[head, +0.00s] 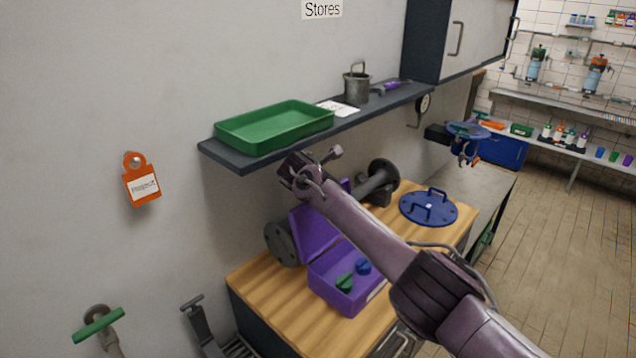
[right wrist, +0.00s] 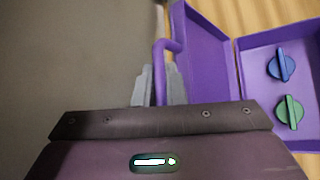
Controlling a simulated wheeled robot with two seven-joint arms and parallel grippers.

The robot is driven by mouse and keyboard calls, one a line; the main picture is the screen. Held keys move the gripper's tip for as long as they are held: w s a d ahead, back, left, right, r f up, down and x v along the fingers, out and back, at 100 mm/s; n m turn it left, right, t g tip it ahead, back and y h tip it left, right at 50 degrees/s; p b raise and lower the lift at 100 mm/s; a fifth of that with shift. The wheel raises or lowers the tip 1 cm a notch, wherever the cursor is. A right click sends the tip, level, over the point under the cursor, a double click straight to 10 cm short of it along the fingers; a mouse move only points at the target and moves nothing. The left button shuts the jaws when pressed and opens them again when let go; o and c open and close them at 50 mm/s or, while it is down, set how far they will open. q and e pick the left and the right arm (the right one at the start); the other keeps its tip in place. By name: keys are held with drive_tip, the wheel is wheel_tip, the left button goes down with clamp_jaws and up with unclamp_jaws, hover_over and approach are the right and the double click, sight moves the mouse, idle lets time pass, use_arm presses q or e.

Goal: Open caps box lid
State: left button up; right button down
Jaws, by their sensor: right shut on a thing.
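The purple caps box (head: 335,298) sits on the wooden bench top with a blue cap (head: 363,266) and a green cap (head: 345,282) inside. Its purple lid (head: 312,232) stands raised at the back, so the box is open. In the right wrist view the lid (right wrist: 203,62) has a bent purple handle (right wrist: 164,55). My right gripper (right wrist: 159,88) is shut on this handle. In the head view my right arm reaches over the box, and its fingertips are not clear there. My left gripper is not in view.
A grey flange (head: 281,243) stands behind the box, and a dark pipe piece (head: 378,183) lies behind the lid. A blue disc with handles (head: 428,208) lies on the bench (head: 262,290) to the right. A shelf (head: 375,112) above holds a green tray (head: 275,127).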

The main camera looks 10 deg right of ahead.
drive_tip(key=c, duration=1.8)
unclamp_jaws()
drive_tip(key=shift+o, duration=0.2)
drive_tip(key=shift+s, duration=0.1)
drive_tip(key=shift+s+a+r+b, duration=0.25)
drive_tip(key=shift+s+r+b, duration=0.1)
drive_tip(key=shift+s, duration=0.05)
drive_tip(key=s+a+r+b, duration=0.1)
drive_tip(key=s+a+b, duration=0.4)
drive_tip(key=s, duration=0.7)
drive_tip(key=shift+a, duration=0.35)
drive_tip(key=shift+r, duration=0.1)
